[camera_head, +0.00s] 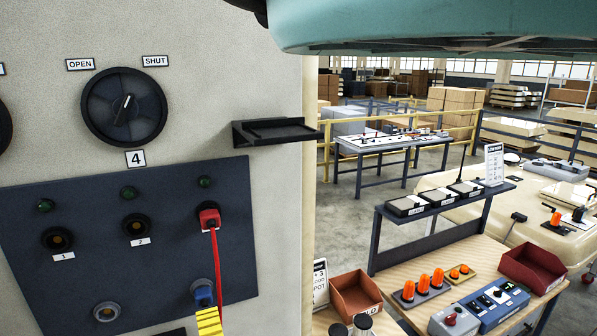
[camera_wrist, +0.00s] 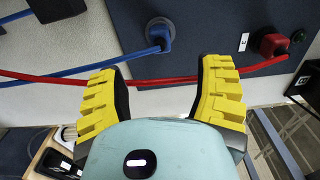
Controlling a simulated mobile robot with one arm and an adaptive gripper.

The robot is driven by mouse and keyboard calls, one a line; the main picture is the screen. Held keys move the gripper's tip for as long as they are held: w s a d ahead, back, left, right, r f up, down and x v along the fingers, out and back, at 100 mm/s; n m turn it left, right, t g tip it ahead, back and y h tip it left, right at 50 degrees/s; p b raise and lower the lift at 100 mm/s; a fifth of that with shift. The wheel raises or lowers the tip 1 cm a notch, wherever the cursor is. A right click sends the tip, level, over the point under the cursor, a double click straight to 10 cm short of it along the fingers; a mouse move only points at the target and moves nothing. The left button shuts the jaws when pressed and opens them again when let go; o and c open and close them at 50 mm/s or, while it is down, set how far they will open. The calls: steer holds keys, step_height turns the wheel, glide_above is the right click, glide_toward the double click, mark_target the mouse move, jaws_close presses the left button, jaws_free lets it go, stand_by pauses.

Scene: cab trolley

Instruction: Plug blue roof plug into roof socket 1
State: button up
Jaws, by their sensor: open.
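The blue plug (camera_head: 203,293) sits in a round grey fitting low on the dark blue panel (camera_head: 130,215). It also shows in the wrist view (camera_wrist: 160,37), with a blue cable running left. The socket labelled 1 (camera_head: 57,239) is at the panel's left and looks empty. My gripper (camera_wrist: 161,75) is open and empty, its two yellow fingers spread below the blue plug in the wrist view, apart from it. In the head view only a yellow finger (camera_head: 209,321) shows, just below the plug.
A red plug (camera_head: 209,218) sits in the panel's third socket. Its red cable (camera_wrist: 165,80) crosses the gap between my fingers; its depth is unclear. Socket 2 (camera_head: 136,226) and the lower-left grey fitting (camera_head: 107,311) look empty. A black shelf (camera_head: 275,131) juts out above right.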

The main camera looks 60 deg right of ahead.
mark_target(205, 302)
steer(key=b+x, duration=0.3)
steer(key=x, duration=0.4)
steer(key=shift+w+a+r, duration=0.1)
steer(key=shift+x, duration=0.95)
steer(key=shift+p, duration=0.7)
stand_by(0.6)
jaws_close()
stand_by(0.4)
stand_by(0.3)
steer(key=shift+p+v, duration=1.65)
steer(key=shift+v, duration=1.35)
